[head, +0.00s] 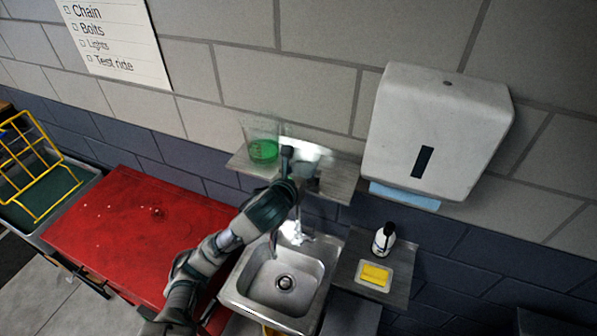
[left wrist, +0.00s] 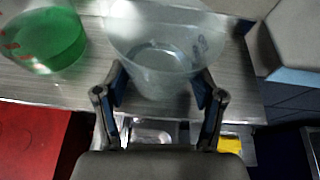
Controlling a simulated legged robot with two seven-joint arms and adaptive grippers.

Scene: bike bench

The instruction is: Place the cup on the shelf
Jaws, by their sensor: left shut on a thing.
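A clear, empty-looking cup (left wrist: 155,65) is between the two fingers of my left gripper (left wrist: 160,90), which is shut on it. In the head view the cup (head: 312,153) is a pale, partly hidden shape at the shelf, beyond my left gripper (head: 300,168). The grey wooden shelf (head: 342,182) is fixed to the wall above the sink; it also shows in the left wrist view (left wrist: 55,88). The cup is upright or nearly so, over the shelf. I cannot tell whether its base touches the board. My right gripper is not in view.
A clear cup with green liquid (head: 263,150) stands on the shelf's left part, close to the held cup. A paper towel dispenser (head: 437,130) hangs at the right. Below are a sink (head: 285,275), a soap bottle (head: 384,239) and a yellow sponge (head: 375,274).

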